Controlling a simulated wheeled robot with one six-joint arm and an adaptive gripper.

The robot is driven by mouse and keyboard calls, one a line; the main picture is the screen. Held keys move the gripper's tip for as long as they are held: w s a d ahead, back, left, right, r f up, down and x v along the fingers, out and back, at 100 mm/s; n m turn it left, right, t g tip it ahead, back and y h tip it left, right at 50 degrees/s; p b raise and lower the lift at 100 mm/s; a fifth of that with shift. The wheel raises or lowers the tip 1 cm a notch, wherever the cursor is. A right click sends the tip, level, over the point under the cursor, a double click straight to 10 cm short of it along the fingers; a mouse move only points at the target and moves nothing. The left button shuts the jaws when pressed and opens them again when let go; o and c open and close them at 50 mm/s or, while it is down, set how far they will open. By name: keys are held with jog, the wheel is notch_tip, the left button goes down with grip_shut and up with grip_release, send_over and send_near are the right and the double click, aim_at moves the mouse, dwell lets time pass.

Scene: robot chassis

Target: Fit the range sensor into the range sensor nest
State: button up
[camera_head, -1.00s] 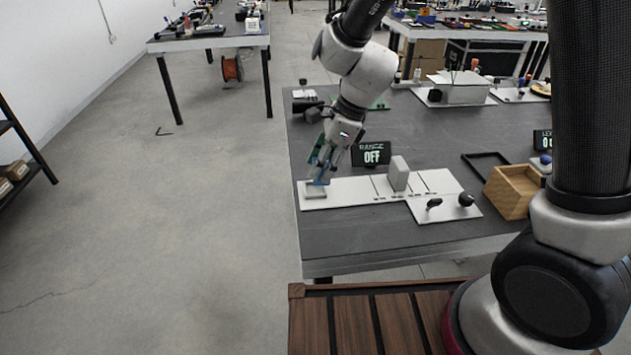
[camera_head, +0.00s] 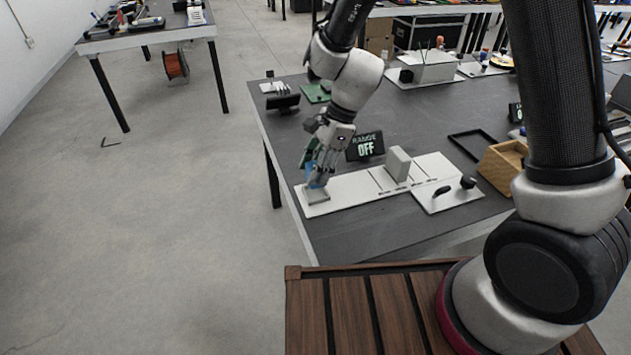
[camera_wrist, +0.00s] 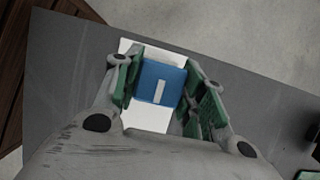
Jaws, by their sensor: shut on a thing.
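The range sensor (camera_wrist: 160,84) is a blue block with a white stripe on its face. My gripper (camera_wrist: 161,88) is shut on it, with the green-padded fingers on its two sides. In the head view my gripper (camera_head: 317,172) is low over the left end of the white board, and a little blue of the sensor (camera_head: 310,172) shows between the fingers. The range sensor nest (camera_head: 317,195) is a raised grey block at that end, directly under the gripper. Whether the sensor is seated in it or just above it I cannot tell. The range display (camera_head: 365,146) reads OFF.
The white board (camera_head: 350,187) carries an upright grey block (camera_head: 398,163) right of my gripper. A smaller plate with black knobs (camera_head: 448,194) adjoins it. A wooden box (camera_head: 500,166) and black frame (camera_head: 472,145) lie further right. The table's left edge is close by.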

jog(key=shift+f, duration=1.95)
jog(key=shift+f, duration=0.15)
jog(key=o, duration=1)
jog(key=shift+f, duration=0.1)
